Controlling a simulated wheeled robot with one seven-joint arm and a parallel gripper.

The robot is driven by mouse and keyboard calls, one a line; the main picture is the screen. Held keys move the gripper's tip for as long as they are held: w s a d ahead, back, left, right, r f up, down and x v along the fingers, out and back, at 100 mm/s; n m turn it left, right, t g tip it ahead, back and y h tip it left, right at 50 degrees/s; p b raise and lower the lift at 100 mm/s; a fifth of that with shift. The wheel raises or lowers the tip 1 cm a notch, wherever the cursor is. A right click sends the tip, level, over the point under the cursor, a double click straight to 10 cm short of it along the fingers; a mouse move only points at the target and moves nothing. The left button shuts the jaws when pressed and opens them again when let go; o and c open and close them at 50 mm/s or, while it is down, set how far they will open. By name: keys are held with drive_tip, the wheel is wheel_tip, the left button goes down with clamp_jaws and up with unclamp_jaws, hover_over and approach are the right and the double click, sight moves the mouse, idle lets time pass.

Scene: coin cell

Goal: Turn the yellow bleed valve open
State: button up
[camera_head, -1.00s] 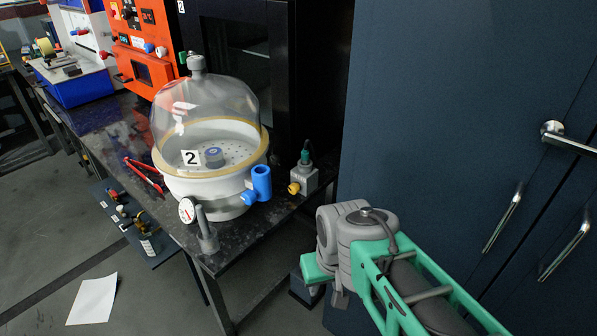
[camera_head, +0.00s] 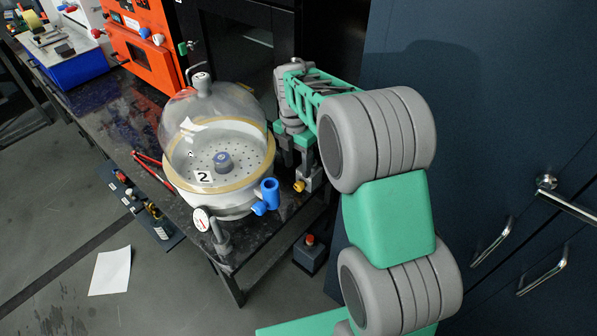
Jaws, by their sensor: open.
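The yellow bleed valve (camera_head: 299,186) is a small knob on the front of a grey block at the right end of the dark bench. My gripper (camera_head: 294,161) is open and points down just above and behind the knob, over the block. The fingertips are small in view, and I cannot tell whether they touch the valve. My wrist and fingers hide the block's top and its green fitting.
A clear dome on a white vessel (camera_head: 225,200) marked 2 stands close left of the valve. Red tongs (camera_head: 153,170) lie farther left. A dark blue cabinet (camera_head: 480,110) is at right.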

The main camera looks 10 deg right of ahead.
sight(299, 183)
wheel_tip(299, 183, down, 8)
drive_tip(key=shift+s+d+r, duration=0.1)
drive_tip(key=shift+s+d, duration=0.05)
drive_tip(key=shift+c, duration=0.4)
clamp_jaws()
